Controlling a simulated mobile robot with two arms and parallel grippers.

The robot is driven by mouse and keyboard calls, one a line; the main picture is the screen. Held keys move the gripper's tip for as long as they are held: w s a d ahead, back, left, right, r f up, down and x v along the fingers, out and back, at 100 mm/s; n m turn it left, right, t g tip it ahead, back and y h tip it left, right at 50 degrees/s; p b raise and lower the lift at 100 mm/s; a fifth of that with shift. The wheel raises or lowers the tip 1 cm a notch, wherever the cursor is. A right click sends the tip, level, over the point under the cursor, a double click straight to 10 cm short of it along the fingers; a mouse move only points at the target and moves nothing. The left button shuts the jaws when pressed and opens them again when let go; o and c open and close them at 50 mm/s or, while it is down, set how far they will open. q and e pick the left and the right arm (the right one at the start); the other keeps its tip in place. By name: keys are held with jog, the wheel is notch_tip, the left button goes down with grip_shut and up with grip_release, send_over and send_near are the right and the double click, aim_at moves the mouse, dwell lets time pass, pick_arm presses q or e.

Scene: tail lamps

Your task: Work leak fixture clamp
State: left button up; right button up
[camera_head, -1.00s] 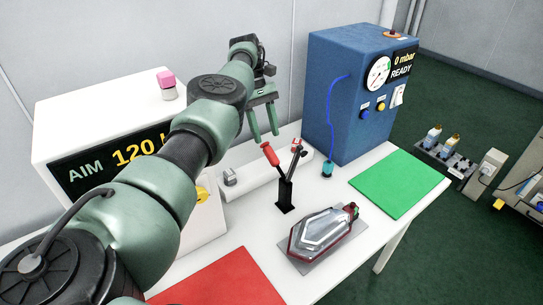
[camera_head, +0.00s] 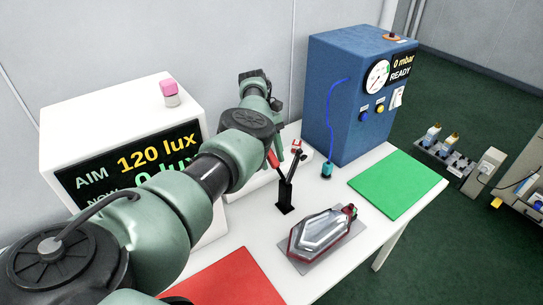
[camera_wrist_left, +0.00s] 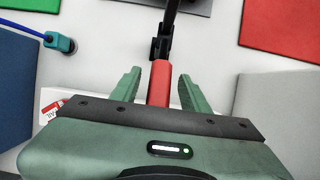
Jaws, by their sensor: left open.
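The clamp (camera_head: 285,194) stands on the white table, with a black base, a dark arm leaning to the right and a red handle (camera_head: 273,159) leaning to the left. My left arm hides part of the handle in the head view. In the left wrist view the red handle (camera_wrist_left: 160,88) lies between the two green fingers of my left gripper (camera_wrist_left: 159,74), which is open with a gap on each side. A tail lamp (camera_head: 322,233) with clear and red parts lies on a grey plate (camera_head: 303,265) in front of the clamp. My right gripper is not in view.
A blue leak tester (camera_head: 338,105) reading "0 mbar READY" stands behind, with a blue hose and teal connector (camera_head: 327,170). A green mat (camera_head: 398,184) lies right, a red mat (camera_head: 230,280) front left. A white box (camera_head: 120,115) shows "AIM 120 lux".

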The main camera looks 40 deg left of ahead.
pick_arm(q)
grip_shut()
jog(key=shift+r, duration=0.1)
dwell(1.2)
